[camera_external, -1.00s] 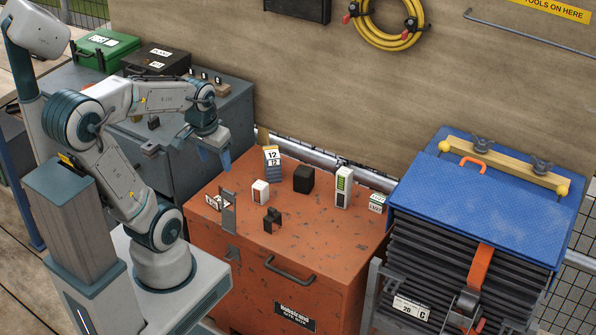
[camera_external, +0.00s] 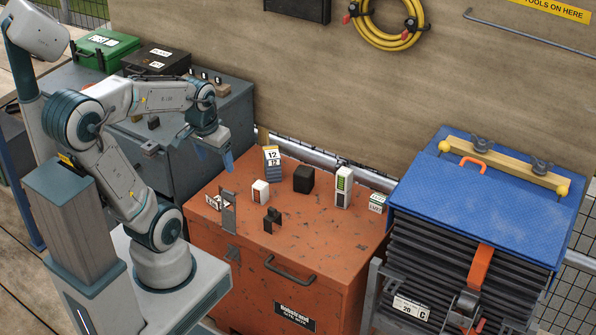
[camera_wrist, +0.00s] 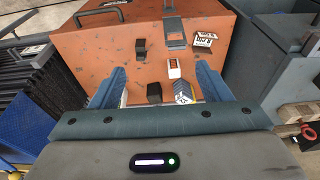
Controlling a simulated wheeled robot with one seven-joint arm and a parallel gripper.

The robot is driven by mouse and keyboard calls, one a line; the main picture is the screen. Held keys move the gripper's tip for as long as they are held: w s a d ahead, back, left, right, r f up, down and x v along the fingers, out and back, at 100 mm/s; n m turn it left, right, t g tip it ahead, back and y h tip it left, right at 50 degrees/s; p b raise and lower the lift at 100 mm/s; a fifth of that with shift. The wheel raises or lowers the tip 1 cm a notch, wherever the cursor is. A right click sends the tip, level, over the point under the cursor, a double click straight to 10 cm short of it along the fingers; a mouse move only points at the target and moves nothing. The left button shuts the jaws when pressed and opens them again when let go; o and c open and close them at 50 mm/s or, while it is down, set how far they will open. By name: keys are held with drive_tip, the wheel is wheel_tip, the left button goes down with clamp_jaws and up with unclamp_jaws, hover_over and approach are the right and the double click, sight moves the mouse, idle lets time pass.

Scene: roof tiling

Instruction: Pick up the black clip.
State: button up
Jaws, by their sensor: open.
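A small black piece with a notched top, which looks like the black clip (camera_external: 272,220), stands on the orange site box (camera_external: 330,232) near its front edge. It also shows in the wrist view (camera_wrist: 140,49), beyond my fingertips and left of the middle. My gripper (camera_external: 216,158) is above the back left of the box, fingers pointing down, apart from the clip. In the wrist view my gripper (camera_wrist: 161,76) has its two blue fingers wide apart with nothing held between them.
A plain black block (camera_external: 304,179), a white-and-orange piece (camera_external: 260,192), a number-12 card stand (camera_external: 272,160), a tall white-green piece (camera_external: 343,187) and a grey bracket (camera_external: 228,212) stand around the clip. The blue-topped rack (camera_external: 500,185) is at right. The box top's front right is clear.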

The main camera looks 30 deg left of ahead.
drive_tip(key=n+g+h+b, duration=0.4)
drive_tip(key=n+b, duration=0.5)
drive_tip(key=n, duration=0.8)
approach(271, 215)
drive_tip(key=shift+t+h, duration=0.4)
drive_tip(key=shift+t, duration=0.2)
drive_tip(key=x, duration=0.2)
drive_tip(key=b+x, duration=0.1)
drive_tip(key=x, duration=0.1)
drive_tip(key=a+b+x, duration=0.1)
drive_tip(key=x, duration=0.1)
drive_tip(key=shift+s+d+f, duration=0.1)
drive_tip(key=shift+s+f, duration=0.15)
drive_tip(key=shift+f, duration=0.15)
drive_tip(key=x, duration=0.1)
drive_tip(key=b+x, duration=0.1)
drive_tip(key=x, duration=0.1)
drive_tip(key=b+x, duration=0.1)
drive_tip(key=x, duration=0.1)
drive_tip(key=shift+w+a+f, duration=0.15)
drive_tip(key=shift+a+f, duration=0.05)
drive_tip(key=shift+a, duration=0.05)
drive_tip(key=c, duration=1.1)
